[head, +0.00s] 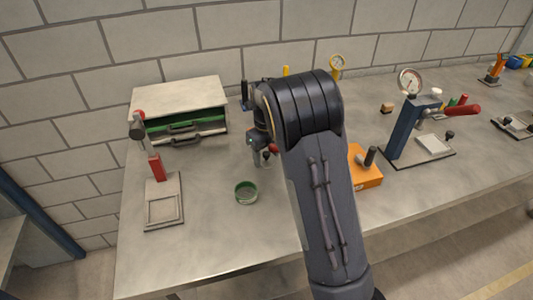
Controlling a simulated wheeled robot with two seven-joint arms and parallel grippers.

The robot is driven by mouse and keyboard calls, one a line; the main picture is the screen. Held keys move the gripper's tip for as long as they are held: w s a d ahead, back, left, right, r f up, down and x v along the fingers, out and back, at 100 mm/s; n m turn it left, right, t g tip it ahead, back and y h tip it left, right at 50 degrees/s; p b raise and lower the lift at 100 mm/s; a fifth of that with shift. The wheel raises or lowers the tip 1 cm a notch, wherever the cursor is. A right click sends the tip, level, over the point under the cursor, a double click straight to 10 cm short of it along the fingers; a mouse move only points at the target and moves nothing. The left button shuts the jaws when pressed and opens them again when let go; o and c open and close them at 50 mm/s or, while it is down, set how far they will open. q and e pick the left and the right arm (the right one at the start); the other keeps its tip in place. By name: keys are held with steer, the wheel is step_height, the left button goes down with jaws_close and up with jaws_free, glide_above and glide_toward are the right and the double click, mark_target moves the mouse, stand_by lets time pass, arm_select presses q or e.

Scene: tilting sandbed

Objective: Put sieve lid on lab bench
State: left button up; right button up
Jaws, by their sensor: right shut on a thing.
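The lab bench (215,225) runs across the view, with a grey top. A small round piece with a green rim (246,191) lies on it, left of my right forearm; I cannot tell whether it is the sieve lid or another sieve part. My right gripper (256,158) points down over the bench behind that piece, apart from it in the picture. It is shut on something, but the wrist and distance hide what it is. My left gripper is not in view.
A cabinet with green-edged drawers (180,105) stands at the back left. A press with a red sleeve (156,168) is left. An orange block (365,168) and a blue gauge stand (402,130) are right of my arm. The front left bench top is clear.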

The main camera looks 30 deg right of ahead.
mark_target(266, 153)
steer(key=o, duration=1)
steer(key=shift+c, duration=0.2)
step_height(266, 153, up, 12)
steer(key=shift+r, duration=0.2)
steer(key=shift+f, duration=0.15)
